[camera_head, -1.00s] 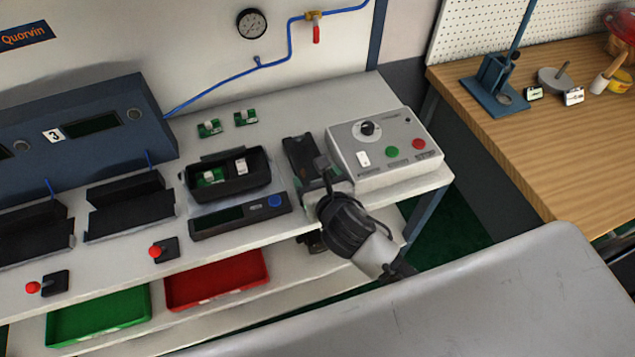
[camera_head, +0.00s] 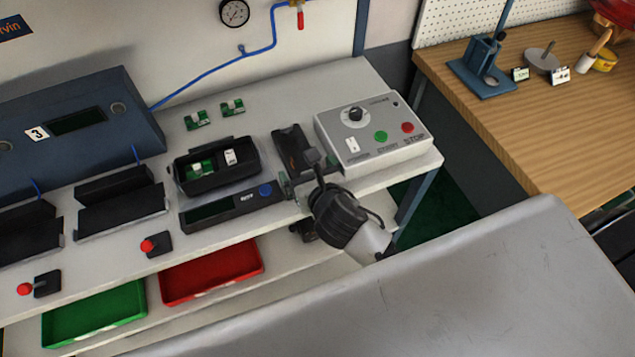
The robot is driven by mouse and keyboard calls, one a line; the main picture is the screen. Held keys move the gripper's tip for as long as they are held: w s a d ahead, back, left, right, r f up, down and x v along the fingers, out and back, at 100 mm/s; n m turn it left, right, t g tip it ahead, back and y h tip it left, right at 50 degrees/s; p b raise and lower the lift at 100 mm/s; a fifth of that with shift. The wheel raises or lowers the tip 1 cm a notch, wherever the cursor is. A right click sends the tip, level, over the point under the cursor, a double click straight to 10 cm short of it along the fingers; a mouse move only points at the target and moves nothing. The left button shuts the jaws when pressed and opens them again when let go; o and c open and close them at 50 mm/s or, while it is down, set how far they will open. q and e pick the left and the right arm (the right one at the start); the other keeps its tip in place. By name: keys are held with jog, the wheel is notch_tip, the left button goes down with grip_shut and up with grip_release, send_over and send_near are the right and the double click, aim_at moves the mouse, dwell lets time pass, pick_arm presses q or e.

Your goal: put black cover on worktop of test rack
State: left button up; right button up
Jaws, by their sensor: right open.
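The black cover (camera_head: 289,147) appears to lie on the white worktop (camera_head: 349,83) of the test rack. It sits between the black open housing and the grey control box. My right gripper (camera_head: 311,177) is open at the near end of the cover, its fingers spread to either side. The gripper body hides part of that end, so I cannot tell whether the fingers touch the cover. My left gripper is not in view.
The black housing (camera_head: 195,183) holds small parts. The grey control box (camera_head: 395,151) stands close on the right. A scale-like unit (camera_head: 234,212) lies in front. Green (camera_head: 95,315) and red (camera_head: 211,272) trays are on the lower shelf. Clear worktop lies behind the cover.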

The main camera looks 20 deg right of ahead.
jog(key=v, duration=1.1)
jog(key=shift+s+r, duration=0.2)
